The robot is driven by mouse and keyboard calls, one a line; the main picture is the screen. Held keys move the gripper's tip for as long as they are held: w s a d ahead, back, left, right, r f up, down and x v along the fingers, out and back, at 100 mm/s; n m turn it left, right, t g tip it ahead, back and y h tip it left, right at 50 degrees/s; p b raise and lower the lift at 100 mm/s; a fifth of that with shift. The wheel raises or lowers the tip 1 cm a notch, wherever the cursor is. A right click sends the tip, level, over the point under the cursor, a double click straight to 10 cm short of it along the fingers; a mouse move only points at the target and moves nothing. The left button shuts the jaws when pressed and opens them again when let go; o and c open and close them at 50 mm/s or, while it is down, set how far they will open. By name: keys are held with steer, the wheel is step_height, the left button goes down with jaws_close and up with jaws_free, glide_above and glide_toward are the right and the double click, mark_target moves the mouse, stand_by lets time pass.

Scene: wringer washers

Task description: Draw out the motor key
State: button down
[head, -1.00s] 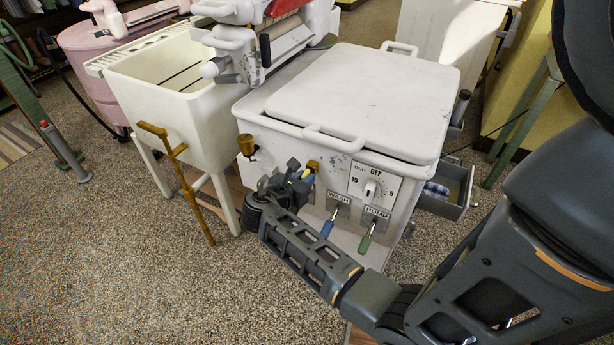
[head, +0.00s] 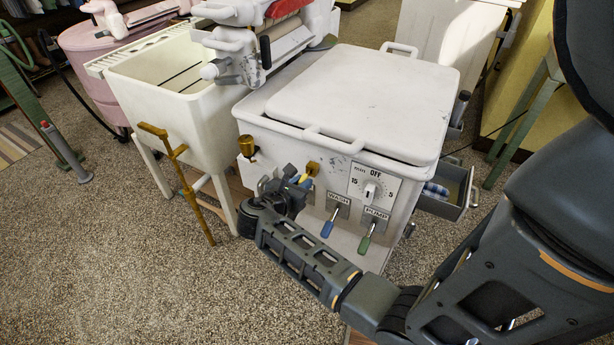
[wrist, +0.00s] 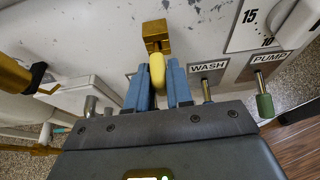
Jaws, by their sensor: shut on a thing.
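The motor key (wrist: 157,72) shows a rounded yellow end between the blue fingers of my gripper (wrist: 159,88) in the wrist view. My gripper is shut on it. The brass lock block (wrist: 157,30) on the washer's white front lies directly beyond the key. I cannot tell whether the key's tip is still inside it. In the head view my gripper (head: 297,184) is just left of and below the brass block (head: 313,168), with a bit of yellow between them.
To the right are the dial (head: 371,188), the blue-handled WASH lever (head: 328,227) and the green-handled PUMP lever (head: 366,243). A brass cup-shaped fitting (head: 247,146) sticks out at left. A cream tub (head: 165,85) stands left. The floor in front is open.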

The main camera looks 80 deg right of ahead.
steer(key=shift+w+a+p, duration=0.25)
steer(key=shift+a+p, duration=0.05)
steer(key=shift+a, duration=0.65)
steer(key=shift+w+a+p, duration=0.2)
steer(key=shift+a+p, duration=0.1)
steer(key=shift+a, duration=0.65)
steer(key=shift+w, duration=0.1)
